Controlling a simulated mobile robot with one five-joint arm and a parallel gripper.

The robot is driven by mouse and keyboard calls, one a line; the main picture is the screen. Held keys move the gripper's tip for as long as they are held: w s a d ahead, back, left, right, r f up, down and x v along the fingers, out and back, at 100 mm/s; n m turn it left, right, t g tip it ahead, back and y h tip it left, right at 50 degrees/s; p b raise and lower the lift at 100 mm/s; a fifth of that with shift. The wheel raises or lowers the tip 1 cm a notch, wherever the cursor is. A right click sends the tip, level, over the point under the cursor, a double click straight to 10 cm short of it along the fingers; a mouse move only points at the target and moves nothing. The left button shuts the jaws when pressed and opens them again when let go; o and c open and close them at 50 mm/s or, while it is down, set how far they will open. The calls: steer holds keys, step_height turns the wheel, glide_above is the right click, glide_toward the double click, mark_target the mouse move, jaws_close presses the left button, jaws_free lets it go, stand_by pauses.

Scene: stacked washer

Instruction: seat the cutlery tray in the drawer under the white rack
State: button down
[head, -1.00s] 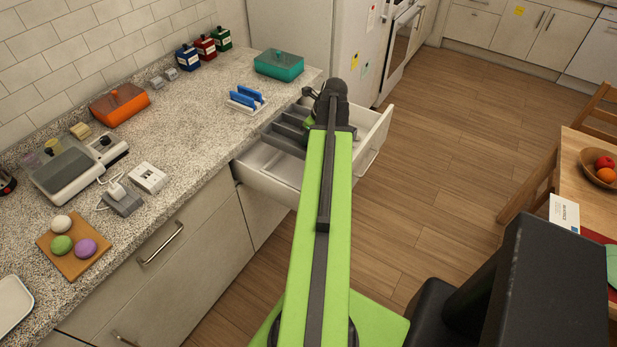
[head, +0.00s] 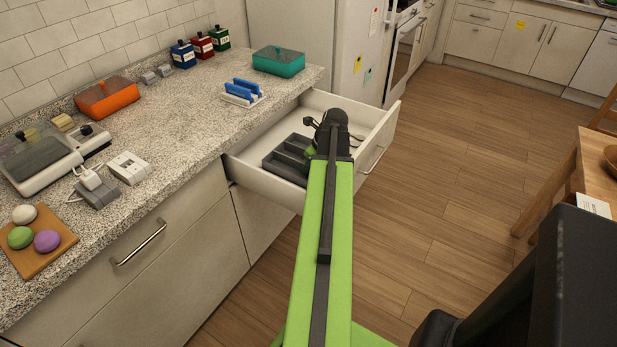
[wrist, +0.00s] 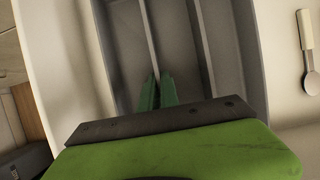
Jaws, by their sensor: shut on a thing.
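The dark grey cutlery tray (head: 285,157) is inside the open white drawer (head: 262,180), under the counter below the white rack (head: 240,98). In the wrist view, my gripper (wrist: 158,88) has its green fingers closed on a thin divider of the tray (wrist: 188,45). The tray's compartments look empty. One tray side runs close along the drawer wall (wrist: 58,60). I cannot tell whether the tray's underside touches the drawer floor. In the head view my arm hides the fingertips and part of the tray.
A spoon (wrist: 307,55) with a pale handle lies on the drawer floor beside the tray. The rack holds blue items. A teal box (head: 278,62) stands at the counter's far end.

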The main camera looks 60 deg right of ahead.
step_height(320, 180, down, 2)
steer(key=shift+f+b, duration=0.25)
steer(key=shift+b, duration=0.25)
steer(key=shift+r, duration=0.2)
steer(key=shift+f, duration=0.15)
steer(key=c, duration=1.6)
jaws_free()
steer(key=shift+r+p, duration=0.45)
steer(key=shift+p, duration=0.05)
steer(key=p+v, duration=1)
steer(key=v, duration=0.1)
steer(key=shift+s+r+p, duration=0.15)
steer(key=shift+r+p, duration=0.2)
steer(key=shift+p, duration=0.05)
steer(key=shift+f, duration=0.15)
